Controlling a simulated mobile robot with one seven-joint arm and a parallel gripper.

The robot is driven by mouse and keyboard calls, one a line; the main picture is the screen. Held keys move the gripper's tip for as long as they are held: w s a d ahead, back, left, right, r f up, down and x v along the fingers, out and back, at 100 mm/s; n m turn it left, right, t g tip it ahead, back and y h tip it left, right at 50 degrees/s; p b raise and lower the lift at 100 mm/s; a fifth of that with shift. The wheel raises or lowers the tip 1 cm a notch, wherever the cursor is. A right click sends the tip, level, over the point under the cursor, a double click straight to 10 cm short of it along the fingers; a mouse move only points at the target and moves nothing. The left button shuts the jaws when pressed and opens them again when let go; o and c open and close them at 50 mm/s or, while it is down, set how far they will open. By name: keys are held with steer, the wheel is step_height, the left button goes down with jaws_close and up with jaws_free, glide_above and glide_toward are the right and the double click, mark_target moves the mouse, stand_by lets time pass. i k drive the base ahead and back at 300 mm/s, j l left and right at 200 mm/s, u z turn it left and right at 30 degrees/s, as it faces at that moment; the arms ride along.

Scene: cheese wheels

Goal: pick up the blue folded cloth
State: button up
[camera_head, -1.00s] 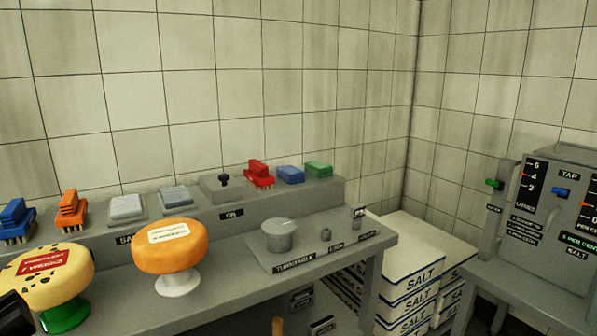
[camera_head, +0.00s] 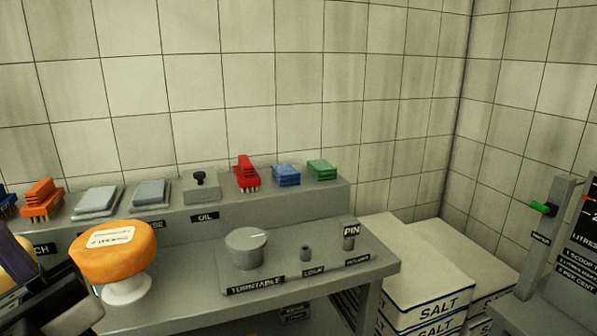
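The blue folded cloth (camera_head: 286,174) lies on the raised back shelf of the grey bench, between a red brush (camera_head: 246,174) and a green folded cloth (camera_head: 322,169). It is a small stacked block, and nothing touches it from above. My gripper (camera_head: 62,297) shows as a dark shape at the lower left edge, partly cut off, in front of the orange cheese wheel. It is far to the left of the blue cloth and nearer to the camera. Its fingers cannot be made out clearly.
The orange cheese wheel (camera_head: 113,250) stands on a white pedestal. A turntable knob (camera_head: 246,248) and small posts stand on the bench front. An oil box (camera_head: 201,187), grey folded cloths (camera_head: 151,192) and an orange brush (camera_head: 41,200) line the shelf. Salt boxes (camera_head: 418,278) are stacked right.

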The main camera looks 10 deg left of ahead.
mark_target(285, 174)
steer(key=i+l, duration=0.15)
steer(key=l, duration=0.15)
steer(key=i+l+u, duration=0.1)
steer(key=l, duration=0.25)
steer(key=i+l, duration=0.25)
steer(key=i+l+u, duration=0.15)
steer(key=i+l, duration=0.2)
steer(key=i+j, duration=0.2)
steer(key=i, duration=0.2)
steer(key=i+j, duration=0.25)
steer(key=i, duration=0.1)
